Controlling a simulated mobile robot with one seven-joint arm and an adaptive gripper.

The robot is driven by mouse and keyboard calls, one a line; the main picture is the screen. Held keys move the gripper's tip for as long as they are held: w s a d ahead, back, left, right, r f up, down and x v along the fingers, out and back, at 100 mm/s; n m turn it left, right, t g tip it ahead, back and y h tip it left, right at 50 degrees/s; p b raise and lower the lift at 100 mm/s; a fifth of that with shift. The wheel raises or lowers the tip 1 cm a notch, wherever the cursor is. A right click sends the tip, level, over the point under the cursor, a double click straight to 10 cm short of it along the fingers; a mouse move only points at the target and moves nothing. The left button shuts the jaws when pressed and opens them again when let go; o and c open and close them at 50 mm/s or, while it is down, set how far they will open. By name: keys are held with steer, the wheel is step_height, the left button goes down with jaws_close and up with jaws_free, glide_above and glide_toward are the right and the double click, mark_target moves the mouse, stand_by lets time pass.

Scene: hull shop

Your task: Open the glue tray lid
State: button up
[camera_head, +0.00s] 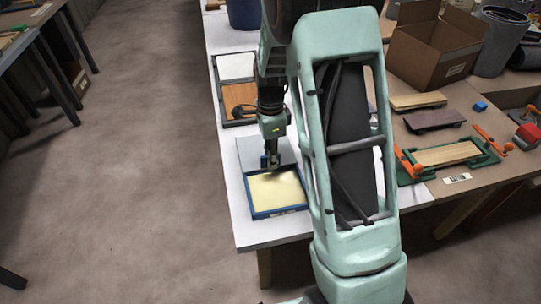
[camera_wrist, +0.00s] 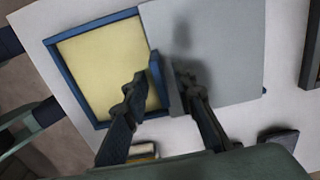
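The glue tray (camera_head: 281,213) has a blue frame and a pale yellow inside, and lies near the table's front end. Its flat grey lid (camera_head: 252,150) is slid toward the far side, leaving much of the yellow inside bare. In the wrist view the lid (camera_wrist: 225,50) extends to the right past the tray (camera_wrist: 90,30). A blue upright handle (camera_wrist: 158,78) stands at the lid's edge. My gripper (camera_head: 270,163) points down there. In the wrist view my gripper (camera_wrist: 162,88) has its fingers apart, one on each side of the handle; the left finger looks close to or touching it.
Behind is another dark-framed tray (camera_head: 220,104) with a grey and an orange part. To the right, a brown bench holds an open cardboard box (camera_head: 435,45), boards, and a green clamp jig (camera_head: 450,158). My arm hides the middle. Open floor lies left.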

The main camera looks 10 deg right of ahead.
step_height(320, 180, up, 12)
stand_by(0.6)
steer(key=shift+d+r, duration=0.1)
